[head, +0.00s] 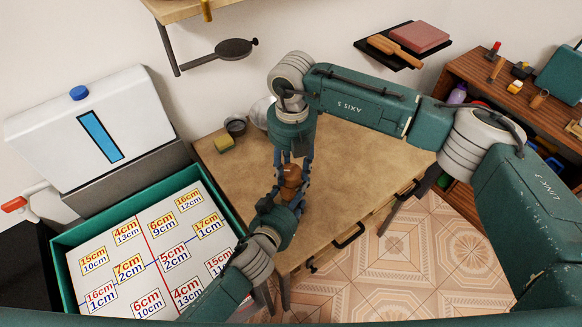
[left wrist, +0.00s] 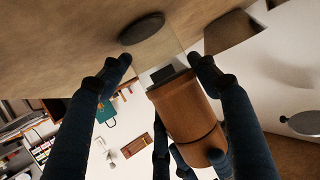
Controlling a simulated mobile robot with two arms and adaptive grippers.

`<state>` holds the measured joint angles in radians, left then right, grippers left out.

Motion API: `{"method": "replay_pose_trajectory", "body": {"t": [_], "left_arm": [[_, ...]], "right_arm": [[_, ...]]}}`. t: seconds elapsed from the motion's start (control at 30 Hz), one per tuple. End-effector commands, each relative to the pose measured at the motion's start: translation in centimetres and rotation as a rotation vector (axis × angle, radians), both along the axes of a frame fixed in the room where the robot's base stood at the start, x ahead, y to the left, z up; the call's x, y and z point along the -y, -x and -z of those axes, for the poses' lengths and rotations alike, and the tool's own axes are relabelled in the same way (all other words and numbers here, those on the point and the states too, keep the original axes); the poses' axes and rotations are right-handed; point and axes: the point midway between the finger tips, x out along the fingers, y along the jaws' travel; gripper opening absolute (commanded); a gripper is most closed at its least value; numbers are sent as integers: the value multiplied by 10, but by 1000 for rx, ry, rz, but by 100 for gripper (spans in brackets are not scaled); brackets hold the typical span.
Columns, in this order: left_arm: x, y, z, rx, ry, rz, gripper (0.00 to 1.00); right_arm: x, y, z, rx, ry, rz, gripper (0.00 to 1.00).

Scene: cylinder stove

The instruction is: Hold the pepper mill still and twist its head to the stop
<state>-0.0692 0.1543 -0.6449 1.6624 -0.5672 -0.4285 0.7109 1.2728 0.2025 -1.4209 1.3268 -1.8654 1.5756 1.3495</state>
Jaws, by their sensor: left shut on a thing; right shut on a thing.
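The pepper mill (head: 291,175) stands on the wooden table, between my two grippers. It has a brown head and, in the left wrist view (left wrist: 184,108), a clear lower part with a dark base end. My left gripper (head: 286,196) comes in low from the front and is shut on the mill's lower part; its fingers also show in the left wrist view (left wrist: 162,68). My right gripper (head: 292,180) reaches down from above and is shut on the mill's brown head. The contact spots are partly hidden by the fingers.
A teal-edged tray with number cards (head: 135,270) is at left. A wall shelf (head: 390,58) holds a brown roller and a red block. The table's right part is clear.

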Motion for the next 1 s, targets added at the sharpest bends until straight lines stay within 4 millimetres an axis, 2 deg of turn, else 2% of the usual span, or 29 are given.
{"method": "replay_pose_trajectory", "body": {"t": [0.2,0.5,1.0], "left_arm": [[0,2,3,-5,-3,0,28],[0,2,3,-5,-3,0,28],[0,2,3,-5,-3,0,28]], "right_arm": [[0,-1,-1,2,-1,178,16],[0,-1,-1,1,-1,342,16],[0,-1,-1,1,-2,409,16]]}}
